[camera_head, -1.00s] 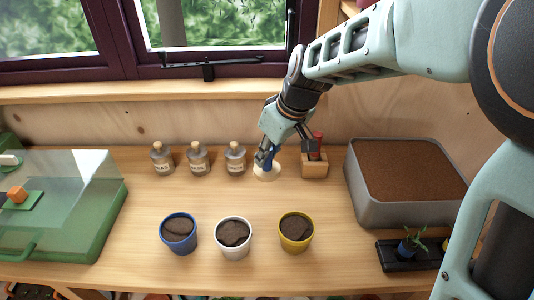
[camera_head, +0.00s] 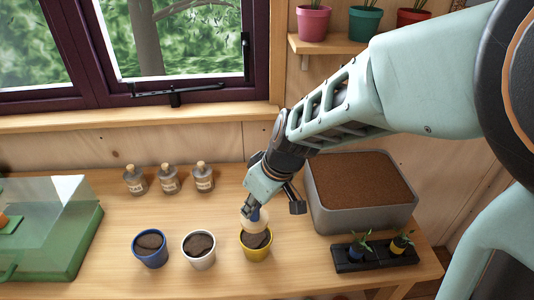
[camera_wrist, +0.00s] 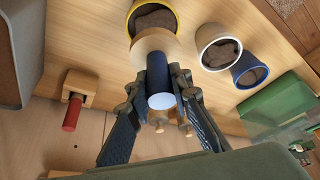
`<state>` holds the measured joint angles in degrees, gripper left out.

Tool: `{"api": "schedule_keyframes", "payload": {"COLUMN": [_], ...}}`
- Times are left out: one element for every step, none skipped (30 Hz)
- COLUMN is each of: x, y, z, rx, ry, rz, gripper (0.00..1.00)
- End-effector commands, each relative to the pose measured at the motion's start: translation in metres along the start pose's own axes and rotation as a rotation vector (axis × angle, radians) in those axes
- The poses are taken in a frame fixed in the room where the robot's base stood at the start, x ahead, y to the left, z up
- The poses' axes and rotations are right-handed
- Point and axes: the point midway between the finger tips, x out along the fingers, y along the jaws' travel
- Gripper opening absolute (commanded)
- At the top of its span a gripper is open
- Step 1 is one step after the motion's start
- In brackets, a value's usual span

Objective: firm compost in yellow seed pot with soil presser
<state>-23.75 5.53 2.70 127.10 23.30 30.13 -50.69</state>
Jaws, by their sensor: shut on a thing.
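The yellow seed pot (camera_head: 257,254) stands upright at the right end of a row of pots, with dark, uneven compost inside. It also shows at the top of the wrist view (camera_wrist: 174,28). My gripper (camera_head: 249,212) is shut on the blue handle of the soil presser (camera_head: 257,222). In the wrist view the presser's pale round wooden head (camera_wrist: 172,42) points toward the yellow pot and overlaps its near rim. In the head view the head sits over the back of the pot's mouth. I cannot tell whether it touches the compost.
A white pot (camera_head: 200,257) and a blue pot (camera_head: 150,255) stand to the left. Bottles (camera_head: 169,180) stand behind. A grey compost tub (camera_head: 365,219) and black seedling tray (camera_head: 375,264) are right. A wooden block with a red-handled tool (camera_wrist: 75,110) shows in the wrist view.

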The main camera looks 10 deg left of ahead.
Motion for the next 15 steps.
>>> {"api": "schedule_keyframes", "payload": {"x": [-0.001, -0.001, 0.0, 0.001, 0.002, 0.003, 0.005, 0.007, 0.009, 0.012, 0.014, 0.018, 0.021, 0.024, 0.028], "y": [-0.001, -0.001, -0.001, -0.001, -0.001, -0.001, -0.001, -0.001, -0.001, -0.001, -0.001, -0.001, -0.001, -0.001, -0.001], "z": [0.001, 0.001, 0.002, 0.003, 0.003, 0.004, 0.004, 0.005, 0.006, 0.007, 0.008, 0.009, 0.011, 0.012, 0.014], "rx": [0.0, 0.0, 0.001, 0.001, 0.001, 0.001, 0.002, 0.002, 0.002, 0.002, 0.002, 0.003, 0.003, 0.003, 0.002], "ry": [0.0, 0.0, 0.0, 0.0, 0.0, 0.0, 0.0, 0.0, 0.0, 0.0, 0.0, 0.0, 0.0, 0.0, 0.0], "rz": [0.0, 0.0, 0.0, 0.0, 0.0, 0.0, 0.0, 0.0, 0.0, 0.0, 0.0, 0.0, 0.0, 0.0, 0.0], "gripper": [0.0, 0.0, 0.0, 0.0, 0.0, 0.0, 0.0, 0.0, 0.0, 0.0, 0.0, 0.0, 0.0, 0.0, 0.0]}}
